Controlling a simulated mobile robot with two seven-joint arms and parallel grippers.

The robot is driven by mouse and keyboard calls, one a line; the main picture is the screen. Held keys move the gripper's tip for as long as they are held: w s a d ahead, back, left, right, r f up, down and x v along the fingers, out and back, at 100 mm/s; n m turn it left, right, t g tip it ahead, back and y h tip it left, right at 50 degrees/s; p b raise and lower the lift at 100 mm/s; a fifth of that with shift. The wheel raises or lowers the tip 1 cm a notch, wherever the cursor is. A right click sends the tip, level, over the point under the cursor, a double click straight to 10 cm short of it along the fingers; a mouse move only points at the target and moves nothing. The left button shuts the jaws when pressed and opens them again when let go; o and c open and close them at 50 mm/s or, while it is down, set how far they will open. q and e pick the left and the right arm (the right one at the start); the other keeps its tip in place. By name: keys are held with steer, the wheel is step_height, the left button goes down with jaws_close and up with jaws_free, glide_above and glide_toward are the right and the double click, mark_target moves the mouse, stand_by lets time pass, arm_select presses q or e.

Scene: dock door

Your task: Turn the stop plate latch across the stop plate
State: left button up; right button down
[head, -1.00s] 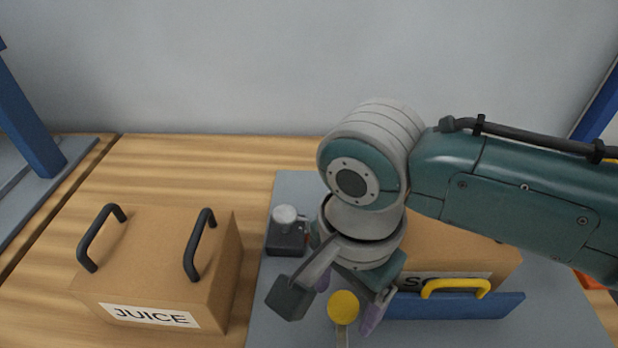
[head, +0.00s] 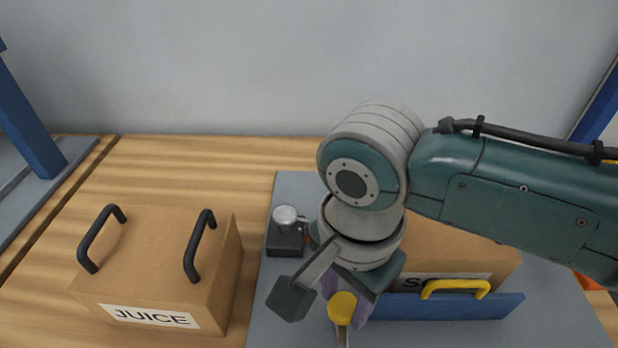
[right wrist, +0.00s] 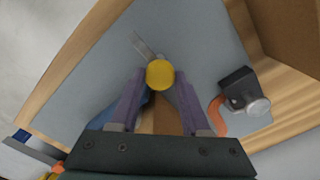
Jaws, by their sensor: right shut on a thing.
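The stop plate latch is a grey bar with a round yellow knob (head: 342,306); in the right wrist view the knob (right wrist: 160,74) sits between the fingertips and the bar (right wrist: 142,45) points away from the stop plate. The stop plate (head: 448,306) is a blue plate with a yellow handle (head: 455,288), standing in front of the carton marked with a partly hidden label. My right gripper (head: 346,302) is shut on the latch knob, its purple fingers on either side. The latch's pivot is hidden in the wrist view. My left gripper is not in view.
A JUICE carton (head: 165,265) with two black handles stands at the left on the wooden table. A dark block with a silver knob (head: 286,228) is on the grey board (head: 290,185). The second carton (head: 455,250) is partly behind my right arm.

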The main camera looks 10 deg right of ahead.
steer(key=shift+s+r+n+p, duration=0.1)
steer(key=shift+r+n+p, duration=0.1)
steer(key=shift+n+p, duration=1.15)
steer(key=shift+f+n+p, duration=0.1)
steer(key=shift+n+p, duration=0.85)
steer(key=shift+n, duration=0.1)
steer(key=n, duration=0.2)
steer(key=shift+n+p, duration=0.4)
steer(key=n, duration=0.3)
steer(key=shift+f+n+p, duration=0.1)
steer(key=shift+n+p, duration=0.25)
steer(key=shift+n, duration=0.05)
steer(key=n, duration=0.3)
steer(key=shift+n+p, duration=0.35)
steer(key=shift+n, duration=1.35)
